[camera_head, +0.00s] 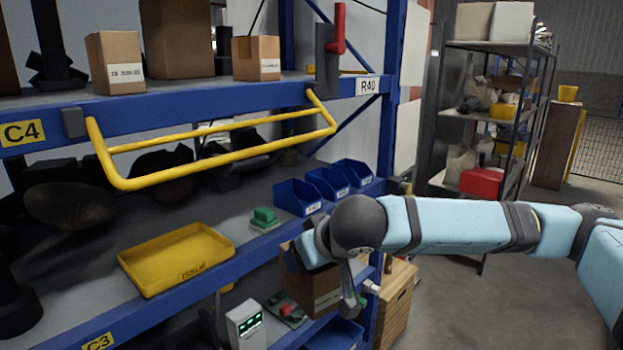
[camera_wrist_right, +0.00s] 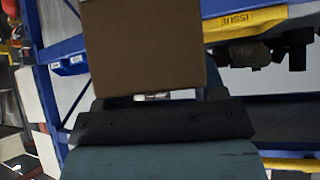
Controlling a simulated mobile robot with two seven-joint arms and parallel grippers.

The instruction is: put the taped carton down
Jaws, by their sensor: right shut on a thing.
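A brown carton (camera_head: 302,289) hangs at the front edge of the blue rack in the head view, partly hidden by my right arm. In the right wrist view the carton (camera_wrist_right: 143,45) fills the upper middle, straight ahead of the gripper (camera_wrist_right: 158,98). The carton's underside and far faces are hidden. My left gripper is in neither view.
A yellow tray (camera_head: 180,259) and blue bins (camera_head: 298,197) sit on the middle shelf (camera_head: 225,215). A yellow rail (camera_head: 225,150) juts out above it. Other cartons (camera_head: 116,62) stand on the upper shelf. A wooden crate (camera_head: 396,300) stands below right of the carton.

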